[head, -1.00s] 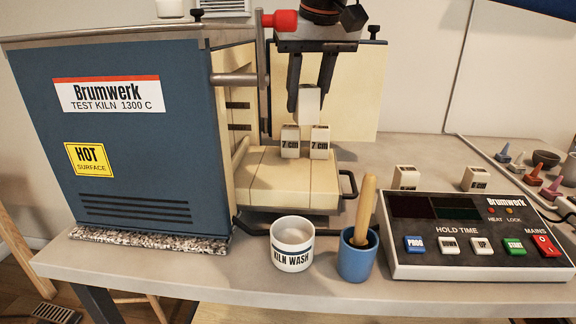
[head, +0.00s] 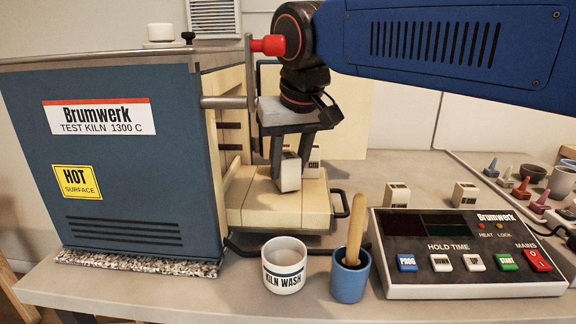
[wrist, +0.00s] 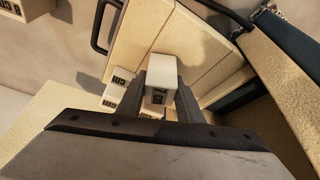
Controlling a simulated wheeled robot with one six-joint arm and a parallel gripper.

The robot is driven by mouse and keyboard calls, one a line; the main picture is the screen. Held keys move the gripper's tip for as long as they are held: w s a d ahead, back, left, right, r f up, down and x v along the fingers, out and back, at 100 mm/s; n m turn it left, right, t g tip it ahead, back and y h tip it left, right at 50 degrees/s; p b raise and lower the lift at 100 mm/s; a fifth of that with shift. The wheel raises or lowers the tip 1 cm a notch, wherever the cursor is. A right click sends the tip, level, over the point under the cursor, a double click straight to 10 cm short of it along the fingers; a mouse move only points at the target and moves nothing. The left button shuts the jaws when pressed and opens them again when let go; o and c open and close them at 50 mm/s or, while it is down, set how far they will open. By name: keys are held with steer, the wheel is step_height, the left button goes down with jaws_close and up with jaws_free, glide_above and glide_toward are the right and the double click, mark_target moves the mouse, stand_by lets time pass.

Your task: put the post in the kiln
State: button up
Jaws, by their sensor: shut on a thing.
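The kiln (head: 155,180) is a blue box at the left of the head view. Its cream chamber is open on the side facing right, and a cream brick slab (head: 250,208) with a dark handle sticks out in front. My gripper (head: 291,163) is shut on a white post (head: 289,177), in front of the opening and over the slab. The held post is slightly tilted in the head view and also shows in the wrist view (wrist: 162,72). I cannot tell whether it touches the slab. Another labelled post (head: 314,159) is close behind it; more posts (wrist: 117,90) show beside it in the wrist view.
A kiln wash cup (head: 284,270) and a blue pot (head: 350,283) with a wooden handle stand at the bench front. The control box (head: 470,270) is at right, with two posts (head: 396,195) (head: 465,194) behind it. Small cones (head: 521,188) and bowls stand far right.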

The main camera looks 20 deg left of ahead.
mark_target(290, 157)
steer(key=shift+f, duration=0.2)
steer(key=o, duration=1.1)
steer(key=shift+f, duration=0.1)
steer(key=shift+o, duration=0.2)
steer(key=v, duration=0.7)
steer(key=shift+s+d+r, duration=0.1)
steer(key=shift+r, duration=0.25)
